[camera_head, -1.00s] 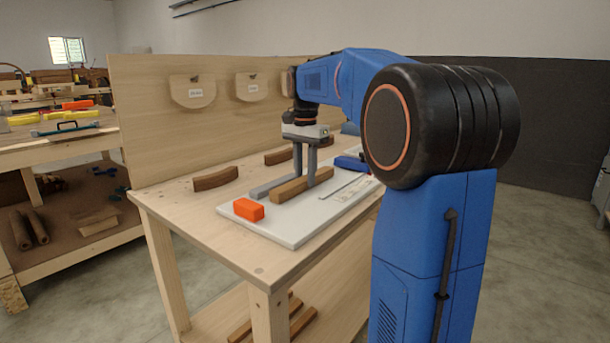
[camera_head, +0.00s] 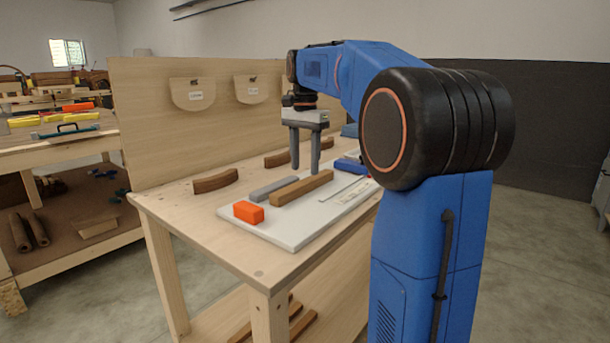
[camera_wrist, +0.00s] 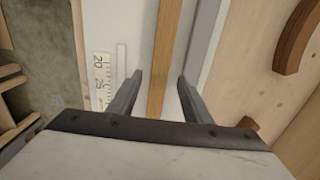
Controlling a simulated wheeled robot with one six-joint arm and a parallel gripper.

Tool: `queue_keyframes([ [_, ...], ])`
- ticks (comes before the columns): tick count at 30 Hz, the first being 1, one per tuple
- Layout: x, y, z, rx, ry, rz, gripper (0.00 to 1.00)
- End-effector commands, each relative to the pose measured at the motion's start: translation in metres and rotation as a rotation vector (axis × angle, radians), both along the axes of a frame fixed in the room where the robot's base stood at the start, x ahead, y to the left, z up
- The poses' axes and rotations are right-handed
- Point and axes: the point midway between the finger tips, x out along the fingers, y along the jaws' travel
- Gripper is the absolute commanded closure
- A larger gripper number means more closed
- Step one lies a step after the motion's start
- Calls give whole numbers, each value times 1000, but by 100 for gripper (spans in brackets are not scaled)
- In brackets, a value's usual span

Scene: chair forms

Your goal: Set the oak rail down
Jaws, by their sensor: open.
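The oak rail (camera_head: 301,188) is a straight light-brown bar lying on the white board (camera_head: 290,238) on the workbench. It lies beside a grey bar (camera_head: 274,188). In the wrist view the oak rail (camera_wrist: 165,60) runs between my two fingers, with a gap on each side. My gripper (camera_head: 304,170) is open and empty above the rail, its fingers apart from it. In the wrist view my gripper (camera_wrist: 160,80) shows both fingertips spread.
An orange block (camera_head: 248,212) sits at the board's near left corner. A blue tool (camera_head: 350,165) and a ruler (camera_wrist: 101,80) lie to the right of the rail. Curved dark wood pieces (camera_head: 215,181) lie toward the upright back panel (camera_head: 150,125).

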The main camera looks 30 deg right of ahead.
Motion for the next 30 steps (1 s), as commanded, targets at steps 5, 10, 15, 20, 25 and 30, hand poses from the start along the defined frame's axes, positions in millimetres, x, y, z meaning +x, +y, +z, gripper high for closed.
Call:
queue_keyframes([
  [5,1,0,35,-1,-4,0,55],
  [10,0,0,60,-1,-1,0,55],
  [15,0,0,72,0,0,0,55],
  [20,0,0,74,0,0,0,55],
  [25,0,0,74,0,0,0,55],
  [30,0,0,74,0,0,0,55],
])
